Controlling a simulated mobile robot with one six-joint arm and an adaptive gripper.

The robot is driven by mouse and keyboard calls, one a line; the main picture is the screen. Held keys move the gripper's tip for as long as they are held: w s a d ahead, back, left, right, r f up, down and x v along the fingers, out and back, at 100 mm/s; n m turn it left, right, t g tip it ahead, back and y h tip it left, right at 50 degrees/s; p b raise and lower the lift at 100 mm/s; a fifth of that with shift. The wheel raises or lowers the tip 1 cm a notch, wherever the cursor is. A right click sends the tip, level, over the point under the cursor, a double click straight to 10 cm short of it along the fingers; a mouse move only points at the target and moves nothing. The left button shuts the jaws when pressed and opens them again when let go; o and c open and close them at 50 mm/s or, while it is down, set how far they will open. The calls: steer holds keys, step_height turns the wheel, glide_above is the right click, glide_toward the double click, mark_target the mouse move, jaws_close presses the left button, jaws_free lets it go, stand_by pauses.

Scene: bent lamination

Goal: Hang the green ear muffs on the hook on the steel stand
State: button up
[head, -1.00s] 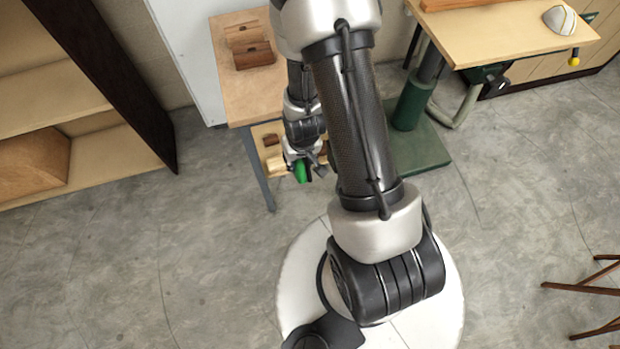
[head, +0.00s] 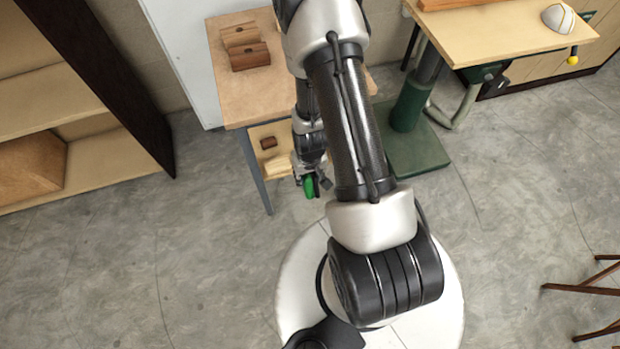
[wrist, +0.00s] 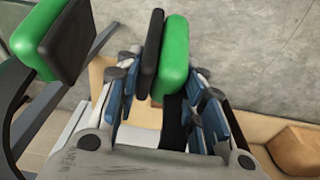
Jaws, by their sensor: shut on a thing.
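The green ear muffs (head: 309,187) show as a small green and black shape at my gripper (head: 312,178) in the head view, above the floor in front of the wooden side table. In the wrist view, one green cup (wrist: 176,56) with a black pad is between the blue-padded fingers of my gripper (wrist: 166,100), which is shut on the ear muffs. The other green cup with its black pad hangs at the upper left, apart from the fingers. I cannot make out the steel stand or its hook in either view.
A wooden table (head: 232,100) with a lower shelf stands just beyond my gripper, with brown blocks (head: 245,46) on top. A shelf unit (head: 90,100) is at the left. A workbench (head: 500,36) with a green pedestal and a white hard hat (head: 558,17) is at the right. Open floor lies between.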

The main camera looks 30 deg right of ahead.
steer(key=w+d+f, duration=0.2)
steer(key=w+f, duration=0.1)
steer(key=w, duration=0.3)
steer(key=shift+w+b, duration=0.35)
steer(key=shift+b, duration=0.1)
stand_by(0.5)
steer(key=shift+s, duration=0.1)
stand_by(0.5)
steer(key=o, duration=1.3)
steer(key=r, duration=0.8)
steer(key=s+r, duration=0.1)
steer(key=r, duration=0.3)
steer(key=shift+a, duration=0.2)
